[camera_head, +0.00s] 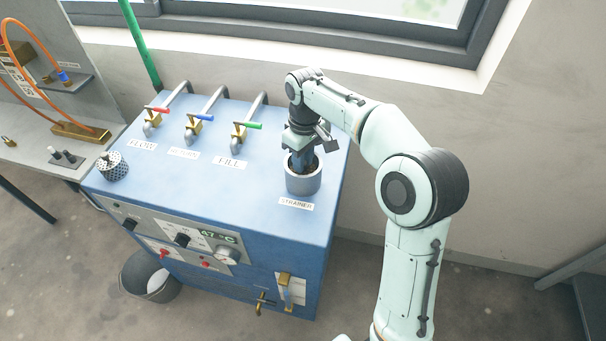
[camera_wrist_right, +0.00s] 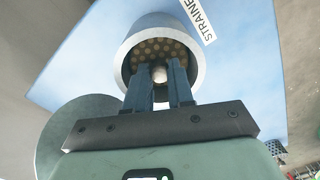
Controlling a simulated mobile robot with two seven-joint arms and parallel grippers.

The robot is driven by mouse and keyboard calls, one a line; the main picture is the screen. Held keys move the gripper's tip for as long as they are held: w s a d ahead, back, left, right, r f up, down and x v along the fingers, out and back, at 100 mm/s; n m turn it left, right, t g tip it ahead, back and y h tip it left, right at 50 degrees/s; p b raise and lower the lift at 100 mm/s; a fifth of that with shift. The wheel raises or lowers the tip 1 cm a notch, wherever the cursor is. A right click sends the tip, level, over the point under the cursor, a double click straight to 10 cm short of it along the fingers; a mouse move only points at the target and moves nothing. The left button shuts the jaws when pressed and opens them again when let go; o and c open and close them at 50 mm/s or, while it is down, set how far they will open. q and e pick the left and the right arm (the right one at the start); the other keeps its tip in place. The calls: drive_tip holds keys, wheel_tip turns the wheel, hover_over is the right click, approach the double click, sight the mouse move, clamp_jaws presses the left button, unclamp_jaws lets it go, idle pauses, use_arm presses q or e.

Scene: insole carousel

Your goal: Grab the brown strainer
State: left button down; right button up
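The brown strainer (camera_wrist_right: 147,48) sits inside a grey cylindrical cup (camera_head: 304,184) on the blue machine, behind the STRAINER label. The right wrist view shows its brown, hole-dotted top and a pale round knob (camera_wrist_right: 158,73) in the middle. My right gripper (camera_head: 301,163) points down into the cup. In the right wrist view its two blue-grey fingers (camera_wrist_right: 159,74) are close together, one on each side of the knob, and appear to touch it. In the head view the gripper hides most of the strainer. My left gripper is out of view.
Three taps with red (camera_head: 157,109), blue (camera_head: 203,117) and green (camera_head: 247,125) handles stand along the machine's back. A perforated metal cylinder (camera_head: 112,167) stands at its left edge. A dark bucket (camera_head: 150,277) is on the floor. The middle of the machine top (camera_head: 220,190) is clear.

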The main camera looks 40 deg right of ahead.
clamp_jaws()
drive_tip(key=shift+r, duration=0.1)
